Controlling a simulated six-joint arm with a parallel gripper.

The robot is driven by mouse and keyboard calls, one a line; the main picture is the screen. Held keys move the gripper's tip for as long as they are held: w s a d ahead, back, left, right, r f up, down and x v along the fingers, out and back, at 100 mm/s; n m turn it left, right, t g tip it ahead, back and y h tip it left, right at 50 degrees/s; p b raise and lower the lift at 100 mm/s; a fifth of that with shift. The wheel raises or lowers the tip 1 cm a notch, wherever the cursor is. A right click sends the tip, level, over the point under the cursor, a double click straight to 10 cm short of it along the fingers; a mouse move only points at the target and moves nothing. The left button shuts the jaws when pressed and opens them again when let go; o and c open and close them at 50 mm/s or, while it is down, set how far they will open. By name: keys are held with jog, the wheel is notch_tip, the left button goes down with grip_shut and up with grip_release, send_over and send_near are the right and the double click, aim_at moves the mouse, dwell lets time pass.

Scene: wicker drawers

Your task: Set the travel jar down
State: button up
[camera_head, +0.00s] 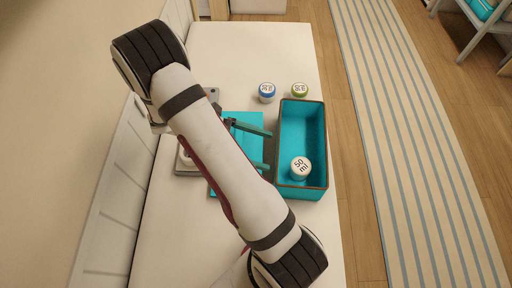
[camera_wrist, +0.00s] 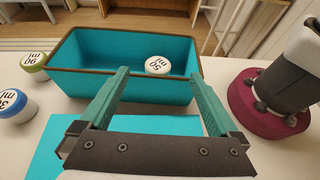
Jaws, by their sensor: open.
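A white-lidded jar marked 50 ml (camera_head: 300,168) stands upright inside the teal bin (camera_head: 286,192), near its front end in the head view. It also shows in the wrist view (camera_wrist: 158,65), resting in the bin (camera_wrist: 120,83) toward its right end. My gripper (camera_head: 268,151) is open and empty beside the bin, over a flat teal mat (camera_head: 240,119). In the wrist view its two green fingers (camera_wrist: 160,75) are spread wide, pointing at the bin's near wall. The jar is beyond the fingertips, apart from them.
A blue-lidded jar (camera_head: 266,92) and a green-lidded jar (camera_head: 299,90) stand on the white tabletop (camera_head: 250,50) behind the bin. A grey plate with something round and white (camera_head: 184,158) is partly hidden by my arm. The back of the tabletop is clear.

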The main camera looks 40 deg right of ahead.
jog(key=s+a+r+m+t+y, duration=0.4)
jog(key=a+r+m+t+y, duration=0.1)
jog(key=a, duration=0.4)
jog(key=s+a+r+m+t+y, duration=0.4)
jog(key=a+r+m+t+y, duration=0.1)
jog(key=a+m, duration=0.3)
jog(key=shift+s+a+r+m+y, duration=0.3)
jog(key=shift+a+r+m, duration=0.1)
jog(key=shift+a+r, duration=0.5)
